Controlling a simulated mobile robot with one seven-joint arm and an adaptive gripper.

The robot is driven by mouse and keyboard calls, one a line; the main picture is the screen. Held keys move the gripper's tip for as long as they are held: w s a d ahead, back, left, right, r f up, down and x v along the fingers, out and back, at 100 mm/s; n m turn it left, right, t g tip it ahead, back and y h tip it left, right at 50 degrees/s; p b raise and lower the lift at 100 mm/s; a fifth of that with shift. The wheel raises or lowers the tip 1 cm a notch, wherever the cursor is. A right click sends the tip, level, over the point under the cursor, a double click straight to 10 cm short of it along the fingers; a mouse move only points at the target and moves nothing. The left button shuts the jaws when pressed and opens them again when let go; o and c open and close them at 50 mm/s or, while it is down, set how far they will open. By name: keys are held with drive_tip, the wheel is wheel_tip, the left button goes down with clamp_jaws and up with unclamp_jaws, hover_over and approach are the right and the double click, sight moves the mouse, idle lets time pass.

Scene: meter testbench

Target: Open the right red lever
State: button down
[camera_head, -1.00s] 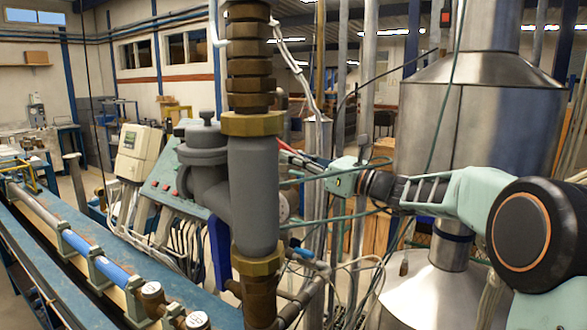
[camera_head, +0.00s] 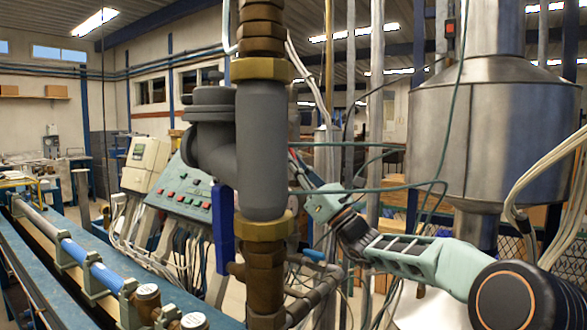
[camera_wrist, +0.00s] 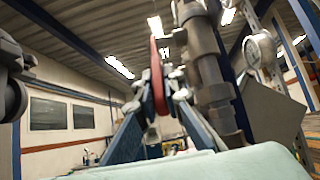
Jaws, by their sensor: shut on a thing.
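The red lever (camera_wrist: 158,80) stands upright in the middle of the wrist view, seen nearly edge-on. My gripper (camera_wrist: 159,92) has one finger on each side of it and is shut on it. In the head view, my gripper (camera_head: 300,172) is just right of the thick grey pipe. Only a small red piece of the lever (camera_head: 293,156) shows there, beside the fingertips. The pipe hides the lever's mount and most of the fingers. Only one red lever can be made out.
The grey valve pipe (camera_head: 262,150) with brass nuts stands close in front. A blue lever (camera_head: 222,225) hangs at its left. Green cables (camera_head: 405,187) cross near my arm. A large metal tank (camera_head: 485,130) stands at right. A pressure gauge (camera_wrist: 260,48) shows in the wrist view.

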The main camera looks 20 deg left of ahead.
drive_tip(key=shift+w+a+f+y+b, duration=0.1)
drive_tip(key=shift+a+f+y+b, duration=0.15)
drive_tip(key=shift+y+b, duration=0.15)
idle(0.3)
drive_tip(key=c, duration=2)
unclamp_jaws()
drive_tip(key=shift+r, duration=0.1)
drive_tip(key=shift+c, duration=0.2)
drive_tip(key=v, duration=1.2)
drive_tip(key=shift+a, duration=0.15)
drive_tip(key=shift+c, duration=0.2)
